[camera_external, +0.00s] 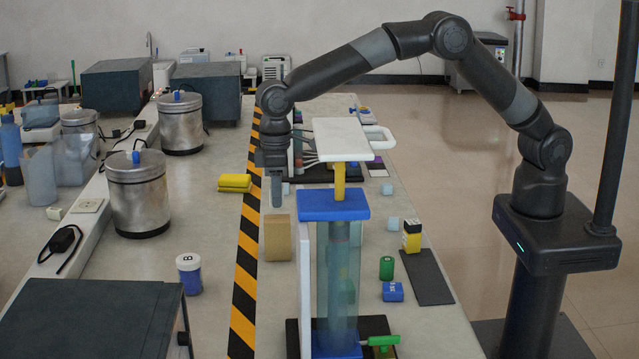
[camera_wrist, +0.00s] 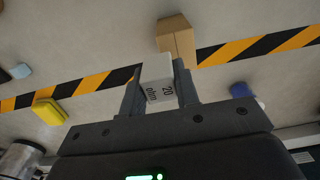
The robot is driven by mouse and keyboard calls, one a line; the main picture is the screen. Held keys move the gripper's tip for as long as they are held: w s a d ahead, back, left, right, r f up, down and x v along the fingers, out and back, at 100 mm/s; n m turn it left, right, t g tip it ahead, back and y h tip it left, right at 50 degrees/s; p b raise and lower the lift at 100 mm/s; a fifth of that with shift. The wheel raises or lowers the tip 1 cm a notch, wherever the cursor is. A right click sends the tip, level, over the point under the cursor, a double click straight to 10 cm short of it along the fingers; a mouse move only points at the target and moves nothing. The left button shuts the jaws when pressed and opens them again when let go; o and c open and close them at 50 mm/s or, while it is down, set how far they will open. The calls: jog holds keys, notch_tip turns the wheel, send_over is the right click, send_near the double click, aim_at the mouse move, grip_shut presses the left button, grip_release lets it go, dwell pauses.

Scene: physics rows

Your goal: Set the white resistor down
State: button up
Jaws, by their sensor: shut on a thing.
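The white resistor (camera_wrist: 159,79), a small white block marked "20 ohm", sits between the two fingers of my gripper (camera_wrist: 158,92) in the wrist view. The fingers are shut on its two sides. In the external view my gripper (camera_external: 277,192) points down over the table, behind the brown box, near the striped tape. The resistor cannot be made out there. Its height above the table is hard to tell.
A brown box (camera_external: 279,239) stands close by, also beyond the fingertips in the wrist view (camera_wrist: 176,36). Yellow blocks (camera_external: 234,183) lie left of the gripper. A blue-topped apparatus (camera_external: 333,204) stands right. The striped tape (camera_external: 244,275) runs along the table.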

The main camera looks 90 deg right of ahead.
jog(key=a, duration=1)
send_over(279, 306)
notch_tip(279, 306, down, 7)
jog(key=shift+f, duration=2)
jog(key=shift+f, duration=0.1)
jog(key=o, duration=1)
jog(key=shift+c, duration=0.2)
